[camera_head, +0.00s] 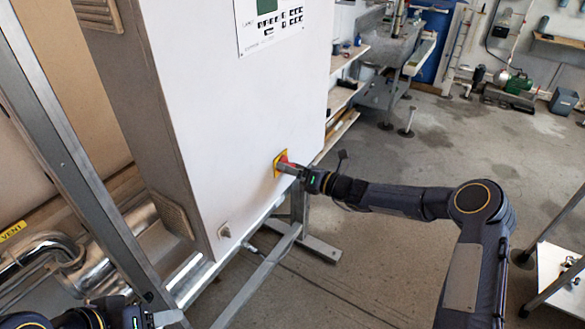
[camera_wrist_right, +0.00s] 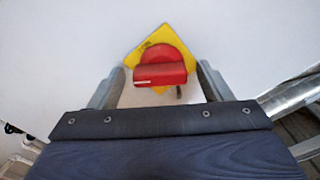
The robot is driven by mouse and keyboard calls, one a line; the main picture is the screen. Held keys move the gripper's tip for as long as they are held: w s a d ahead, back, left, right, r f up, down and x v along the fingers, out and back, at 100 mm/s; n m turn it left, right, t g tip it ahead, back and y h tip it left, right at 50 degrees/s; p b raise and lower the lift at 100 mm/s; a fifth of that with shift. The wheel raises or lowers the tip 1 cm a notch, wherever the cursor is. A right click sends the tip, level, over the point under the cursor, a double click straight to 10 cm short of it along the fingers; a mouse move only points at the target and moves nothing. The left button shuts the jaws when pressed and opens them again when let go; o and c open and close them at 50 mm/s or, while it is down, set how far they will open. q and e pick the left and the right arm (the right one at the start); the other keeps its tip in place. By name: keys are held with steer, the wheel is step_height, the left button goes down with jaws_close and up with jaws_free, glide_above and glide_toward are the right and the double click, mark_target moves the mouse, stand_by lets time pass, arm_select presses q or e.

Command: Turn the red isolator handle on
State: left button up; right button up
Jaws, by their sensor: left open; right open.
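The red isolator handle (camera_head: 284,161) sits on a yellow plate (camera_head: 277,166) low on the front of the white cabinet (camera_head: 235,110). In the right wrist view the red handle (camera_wrist_right: 160,72) lies crosswise, its grip bar level in the picture, on the tilted yellow plate (camera_wrist_right: 148,44). My right gripper (camera_head: 292,168) is at the handle. Its open fingers (camera_wrist_right: 160,88) stand on either side of the handle bar, with small gaps; I cannot tell whether either touches. My left gripper (camera_head: 160,316) is open at the bottom left, away from the handle, partly cut off by the picture's edge.
A control panel (camera_head: 268,22) is on the upper cabinet. A metal frame post (camera_head: 75,165) and shiny pipes (camera_head: 95,260) stand at the left. A frame foot (camera_head: 322,248) is below the right gripper. A small cart (camera_head: 560,270) is at the right; the floor between is clear.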

steer(key=b+v, duration=0.2)
steer(key=v, duration=0.5)
steer(key=shift+s+d, duration=0.25)
